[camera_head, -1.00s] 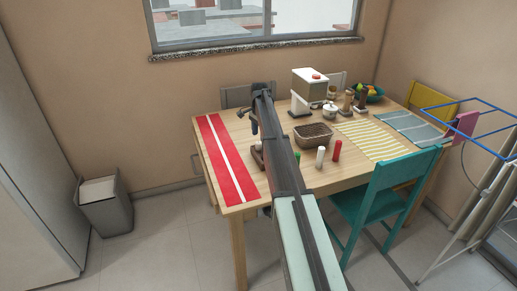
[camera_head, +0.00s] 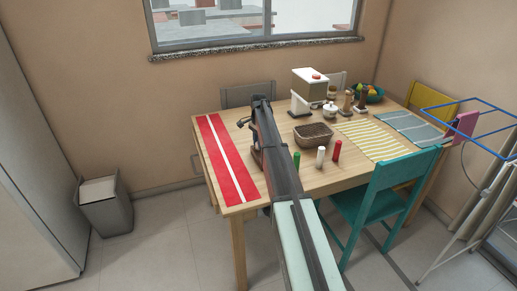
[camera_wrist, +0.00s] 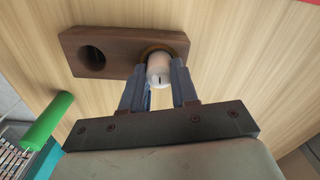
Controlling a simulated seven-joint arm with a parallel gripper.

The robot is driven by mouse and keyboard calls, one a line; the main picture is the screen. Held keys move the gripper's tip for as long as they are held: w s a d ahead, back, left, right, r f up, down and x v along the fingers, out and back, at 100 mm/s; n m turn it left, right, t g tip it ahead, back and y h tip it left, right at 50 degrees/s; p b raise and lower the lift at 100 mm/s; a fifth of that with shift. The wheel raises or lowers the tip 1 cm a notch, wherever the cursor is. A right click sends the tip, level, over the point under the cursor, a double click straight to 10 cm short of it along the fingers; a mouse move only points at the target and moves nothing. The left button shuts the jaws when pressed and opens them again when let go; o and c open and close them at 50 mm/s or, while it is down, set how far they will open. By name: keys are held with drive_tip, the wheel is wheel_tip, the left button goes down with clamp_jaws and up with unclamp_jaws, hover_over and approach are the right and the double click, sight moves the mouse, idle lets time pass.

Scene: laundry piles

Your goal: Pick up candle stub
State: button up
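The candle stub (camera_wrist: 160,70) is short and whitish with a dark wick. In the wrist view it stands in one hole of a dark wooden holder (camera_wrist: 120,50); the other hole is empty. My gripper (camera_wrist: 159,75) has its fingers on either side of the stub, close to it. The fingers look open; I cannot tell whether either touches the stub. In the head view the arm hides the stub and fingertips, and a brown edge of the holder (camera_head: 256,157) shows beside the arm.
A green candle (camera_wrist: 47,120) lies near the holder in the wrist view; in the head view green, white (camera_head: 320,157) and red (camera_head: 337,151) pieces stand right of the arm. A basket (camera_head: 313,136) is behind them. The red runner (camera_head: 225,160) lies left on the table (camera_head: 270,207).

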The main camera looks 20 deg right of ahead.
clamp_jaws()
